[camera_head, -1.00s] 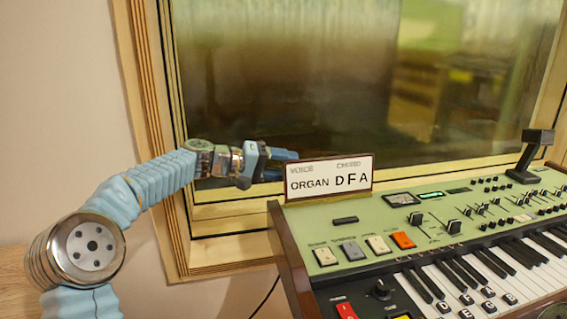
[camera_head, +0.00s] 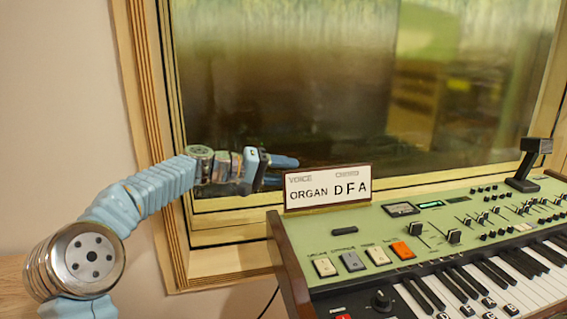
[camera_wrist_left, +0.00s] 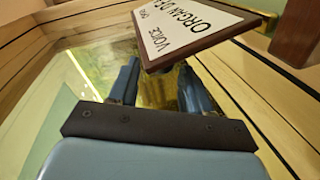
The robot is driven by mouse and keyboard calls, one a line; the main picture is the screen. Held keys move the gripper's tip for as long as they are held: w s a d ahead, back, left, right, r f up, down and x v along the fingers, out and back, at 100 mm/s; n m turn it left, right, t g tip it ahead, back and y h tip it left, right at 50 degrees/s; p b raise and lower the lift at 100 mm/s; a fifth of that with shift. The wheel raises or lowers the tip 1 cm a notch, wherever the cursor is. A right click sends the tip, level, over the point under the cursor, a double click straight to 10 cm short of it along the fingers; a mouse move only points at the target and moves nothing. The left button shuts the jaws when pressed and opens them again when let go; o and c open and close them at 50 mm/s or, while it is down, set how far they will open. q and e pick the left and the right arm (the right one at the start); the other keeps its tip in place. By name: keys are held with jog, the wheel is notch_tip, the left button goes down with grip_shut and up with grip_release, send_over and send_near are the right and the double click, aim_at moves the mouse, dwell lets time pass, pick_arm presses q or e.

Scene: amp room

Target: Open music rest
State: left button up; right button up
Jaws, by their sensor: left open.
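A white panel in a brown wooden frame (camera_head: 328,190), lettered "ORGAN DFA", stands upright at the back left edge of the green organ (camera_head: 330,235). I cannot tell whether this panel is the music rest. My left gripper (camera_head: 282,172) is open and empty, just behind the panel's upper left corner; the panel hides part of its lower finger. In the left wrist view the panel (camera_wrist_left: 190,28) is above the two blue fingers (camera_wrist_left: 160,88), with its lower corner close to them; I cannot tell if they touch. My right gripper is not in view.
A wooden-framed window (camera_head: 300,90) stands close behind the organ and my gripper. A black bracket-like stand (camera_head: 530,163) rises from the organ's back right. Buttons, sliders and keys fill the organ's top. The wall at left is clear.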

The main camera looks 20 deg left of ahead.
pick_arm(q)
jog(key=s+d+r+b, duration=0.1)
jog(key=s+d+r, duration=0.1)
jog(key=s+r, duration=0.4)
jog(key=s+d+r+b, duration=0.1)
jog(key=s+d+r, duration=0.1)
jog(key=s+r, duration=0.4)
jog(key=shift+s+d+b, duration=0.25)
jog(key=shift+s+b, duration=0.15)
jog(key=shift+s, duration=0.25)
jog(key=shift+r, duration=0.1)
